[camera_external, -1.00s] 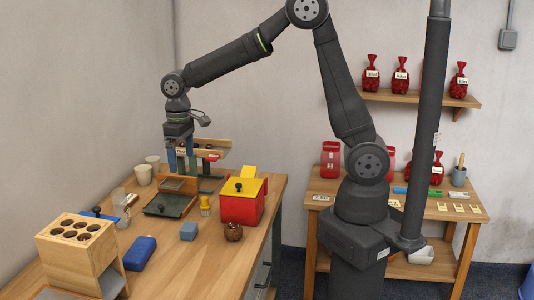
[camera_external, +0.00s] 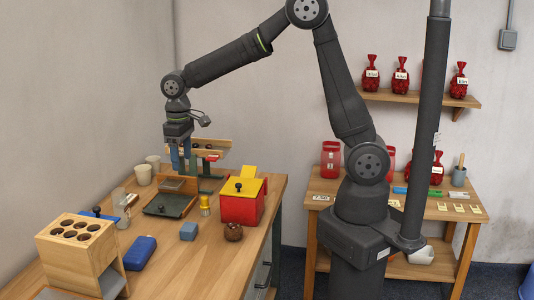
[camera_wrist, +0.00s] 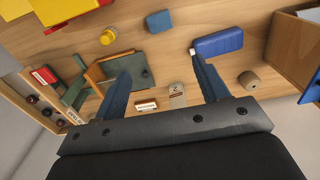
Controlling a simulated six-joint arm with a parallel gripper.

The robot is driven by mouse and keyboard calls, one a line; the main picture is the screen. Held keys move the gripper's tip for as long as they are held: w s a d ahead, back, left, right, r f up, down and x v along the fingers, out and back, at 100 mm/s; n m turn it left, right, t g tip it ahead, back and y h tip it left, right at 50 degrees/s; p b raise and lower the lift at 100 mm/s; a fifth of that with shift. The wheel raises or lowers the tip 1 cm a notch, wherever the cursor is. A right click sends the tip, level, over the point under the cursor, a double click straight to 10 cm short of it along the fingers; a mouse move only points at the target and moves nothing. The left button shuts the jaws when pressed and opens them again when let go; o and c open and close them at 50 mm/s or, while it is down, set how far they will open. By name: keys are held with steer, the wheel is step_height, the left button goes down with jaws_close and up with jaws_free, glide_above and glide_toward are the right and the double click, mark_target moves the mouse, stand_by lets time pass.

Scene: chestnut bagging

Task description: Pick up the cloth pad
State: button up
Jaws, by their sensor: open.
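A dark blue, soft-looking oblong pad (camera_external: 140,253), which looks like the cloth pad, lies flat on the wooden table near the holed wooden box. It also shows in the wrist view (camera_wrist: 217,43), beyond the tip of the right-hand finger. My gripper (camera_external: 181,164) is open and empty above the back of the table, well apart from the pad. In the wrist view its two blue fingers (camera_wrist: 159,67) are spread wide with nothing between them.
A grey-blue cube (camera_external: 188,231) and a brown ball (camera_external: 233,232) stand right of the pad. A red box (camera_external: 240,208) with a yellow lid is behind them. A dark green tray (camera_external: 168,207) lies below my gripper. The holed wooden box (camera_external: 78,247) stands left.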

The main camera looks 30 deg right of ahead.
steer(key=n, duration=1.9)
glide_above(188, 227)
step_height(188, 227, down, 7)
steer(key=f, duration=1.1)
steer(key=shift+s+f, duration=0.15)
steer(key=shift+s, duration=0.05)
steer(key=shift+w+f, duration=0.2)
steer(key=shift+f, duration=2.95)
steer(key=c, duration=1.1)
